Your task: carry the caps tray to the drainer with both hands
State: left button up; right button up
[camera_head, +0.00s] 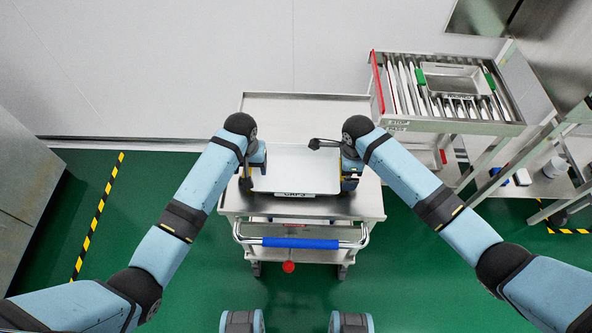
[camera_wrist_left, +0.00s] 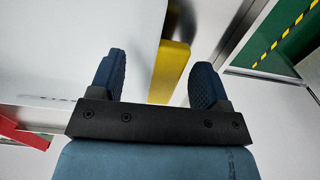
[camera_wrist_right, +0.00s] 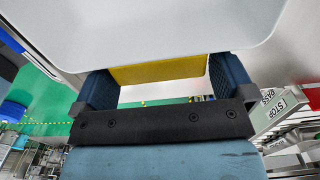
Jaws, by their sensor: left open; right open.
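The white caps tray (camera_head: 295,168), with a label on its front side, lies on top of the metal cart. My left gripper (camera_head: 255,172) is at its left end and my right gripper (camera_head: 350,172) at its right end. In the left wrist view the open fingers (camera_wrist_left: 157,78) stand on either side of a yellow handle (camera_wrist_left: 168,72), with a gap showing. In the right wrist view the open fingers (camera_wrist_right: 164,84) straddle another yellow handle (camera_wrist_right: 160,70) below the tray rim (camera_wrist_right: 150,35). I cannot tell for certain which thing is the drainer.
The cart (camera_head: 300,112) has a blue push bar (camera_head: 300,243) at its front. A slatted metal rack (camera_head: 398,90) stands at the back right, holding a grey tray (camera_head: 455,78) with green handles. Bare cart top shows behind the caps tray. Green floor is clear on the left.

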pick_arm(q)
jog(key=shift+f, duration=0.4)
pick_arm(e)
jog(key=shift+f, duration=0.45)
pick_arm(q)
jog(key=c, duration=0.7)
pick_arm(e)
jog(key=c, duration=0.7)
pick_arm(q)
jog(key=c, duration=0.4)
pick_arm(e)
jog(key=shift+c, duration=0.7)
pick_arm(q)
jog(key=shift+r, duration=0.1)
pick_arm(e)
jog(key=shift+r, duration=0.15)
pick_arm(q)
notch_tip(320, 180, up, 5)
jog(key=p, duration=0.5)
pick_arm(e)
notch_tip(320, 180, up, 5)
jog(key=shift+f, duration=0.1)
